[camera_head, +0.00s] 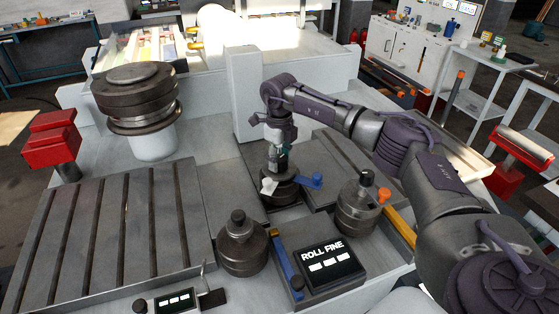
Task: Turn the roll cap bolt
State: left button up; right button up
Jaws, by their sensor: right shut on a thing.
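My right gripper (277,157) points down over the rear middle roll (279,190) of the section bender. It is shut on the cap bolt at the top of that roll; the bolt is mostly hidden by the fingers. A blue lever or knob (312,181) sticks out to the right of this roll, and a pale tab (269,186) shows at its front left. Two other dark rolls with round caps stand upright: a front left roll (242,246) and a right roll (356,208). My left gripper is not in view.
A "ROLL FINE" panel (325,262) sits between the two front rolls, with a blue handle (285,264) beside it. A stacked dark disc unit (137,95) and a slotted plate (100,235) are at left. A grey column (244,92) stands behind the gripper.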

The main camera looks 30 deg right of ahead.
aim_at(280, 158)
jog(key=shift+n, duration=0.3)
jog(key=o, duration=1.2)
jog(key=shift+c, duration=0.2)
notch_tip(280, 158, up, 12)
